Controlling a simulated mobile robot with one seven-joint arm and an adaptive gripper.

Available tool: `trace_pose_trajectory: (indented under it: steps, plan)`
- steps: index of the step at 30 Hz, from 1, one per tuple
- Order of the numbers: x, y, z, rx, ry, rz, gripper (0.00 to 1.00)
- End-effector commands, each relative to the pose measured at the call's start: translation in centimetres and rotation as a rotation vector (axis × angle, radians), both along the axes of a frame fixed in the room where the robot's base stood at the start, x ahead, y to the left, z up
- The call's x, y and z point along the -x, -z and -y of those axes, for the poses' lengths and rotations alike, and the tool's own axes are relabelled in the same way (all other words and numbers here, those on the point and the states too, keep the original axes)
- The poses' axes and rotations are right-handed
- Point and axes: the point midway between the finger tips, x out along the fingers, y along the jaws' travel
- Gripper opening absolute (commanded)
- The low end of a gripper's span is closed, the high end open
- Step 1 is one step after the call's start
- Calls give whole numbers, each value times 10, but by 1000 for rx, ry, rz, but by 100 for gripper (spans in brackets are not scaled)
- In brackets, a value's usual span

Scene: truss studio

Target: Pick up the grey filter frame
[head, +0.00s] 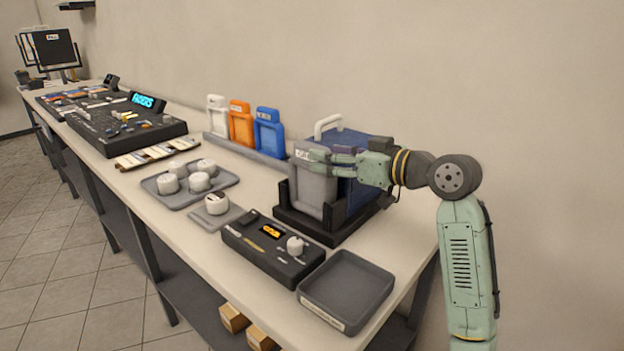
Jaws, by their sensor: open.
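The grey filter frame (313,190) stands upright in a black holder (310,226) on the bench, in front of a dark blue box (361,190). My gripper (318,155) is open and reaches in from the right, level with the top of the grey frame. Its fingers overlap the frame's upper edge in the picture. I cannot tell whether they touch it or sit around it. The frame's lower part is hidden in the holder.
White (217,117), orange (241,123) and blue (268,132) frames stand in a rack behind. A black control box (270,252), an empty dark tray (346,290) and a tray of white knobs (160,191) lie nearby. The wall is close behind.

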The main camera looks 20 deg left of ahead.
Motion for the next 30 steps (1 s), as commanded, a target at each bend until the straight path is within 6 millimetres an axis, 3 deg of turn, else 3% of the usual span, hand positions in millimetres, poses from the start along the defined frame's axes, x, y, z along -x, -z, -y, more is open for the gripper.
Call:
trace_pose_trajectory:
  steps: [7,17,30]
  plan:
    - [-14,7,-33,1,-1,-2,50]
    - [-17,11,-40,1,1,-1,50]
    - [-17,10,-39,1,0,0,21]
